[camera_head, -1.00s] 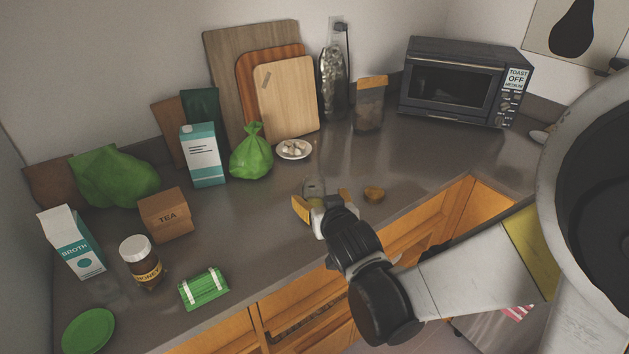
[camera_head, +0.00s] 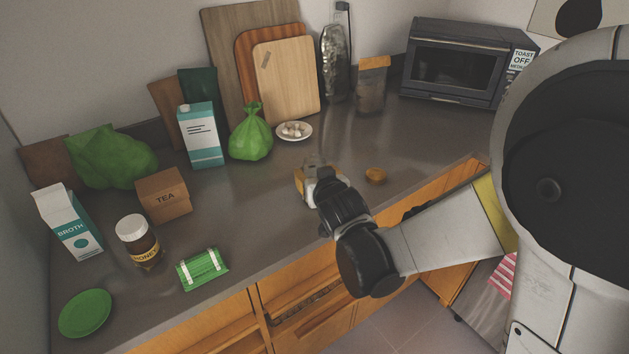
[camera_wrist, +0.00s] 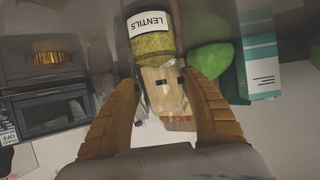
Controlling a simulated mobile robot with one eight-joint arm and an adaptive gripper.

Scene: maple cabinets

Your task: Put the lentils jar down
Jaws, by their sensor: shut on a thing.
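The lentils jar (camera_wrist: 152,36) shows in the wrist view with a white LENTILS label and yellowish-green contents. My gripper (camera_wrist: 158,80) is shut on it, with its two ribbed tan fingers on either side. In the head view, my gripper (camera_head: 316,180) is over the front part of the counter.
A round orange-brown lid-like piece (camera_head: 375,176) lies right of my gripper on the grey counter (camera_head: 430,135). A tea box (camera_head: 164,194) is left.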

